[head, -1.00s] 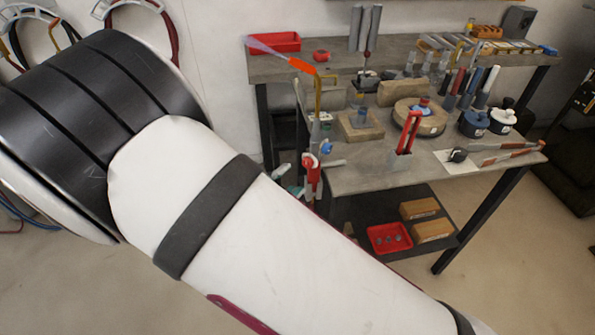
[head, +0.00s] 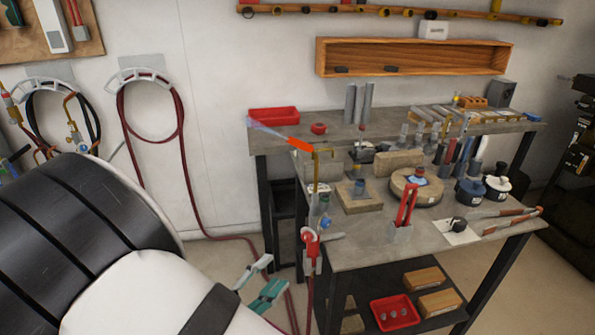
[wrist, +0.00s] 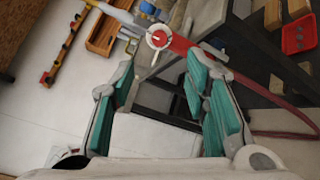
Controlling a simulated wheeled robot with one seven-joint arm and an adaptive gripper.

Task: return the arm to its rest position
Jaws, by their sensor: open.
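My arm, white with black bands, runs along the lower left of the head view. My gripper (head: 262,283) shows just past it, left of the workbench, with teal pads. In the wrist view my gripper (wrist: 162,88) is open, its two teal-padded fingers apart with nothing held between them. In the wrist view a red part with a white ring (wrist: 170,42) lies beyond the fingertips.
The grey workbench (head: 365,248) carries jigs, clamps and tools. A red bin (head: 395,313) and wooden blocks (head: 438,302) sit on its lower shelf. Hoses on reels (head: 150,75) hang on the left wall; a dark red hose (head: 215,236) runs along the floor. Floor left of the bench is mostly clear.

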